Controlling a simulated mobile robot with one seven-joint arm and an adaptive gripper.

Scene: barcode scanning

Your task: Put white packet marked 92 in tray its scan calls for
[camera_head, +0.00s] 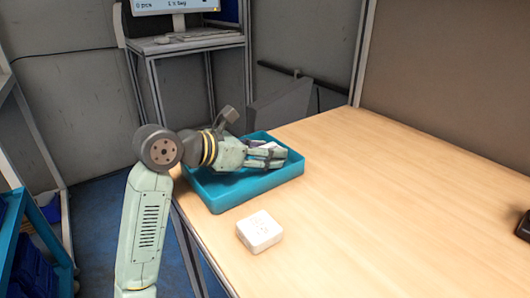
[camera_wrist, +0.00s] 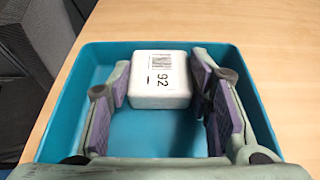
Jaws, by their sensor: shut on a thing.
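The white packet marked 92 (camera_wrist: 160,80) shows a barcode and the number on its upper face in the wrist view. My gripper (camera_wrist: 165,92) is shut on it, with a finger at each side. In the head view my gripper (camera_head: 268,155) and the packet (camera_head: 272,148) are over the blue tray (camera_head: 255,196), whose rim (camera_wrist: 262,110) surrounds the packet in the wrist view. I cannot tell whether the packet touches the tray floor.
Another white packet (camera_head: 259,231) lies on the wooden table (camera_head: 400,190) in front of the tray. A dark object (camera_head: 523,226) is at the right edge. A monitor (camera_head: 172,5) and keyboard (camera_head: 200,36) stand behind. The table's middle is clear.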

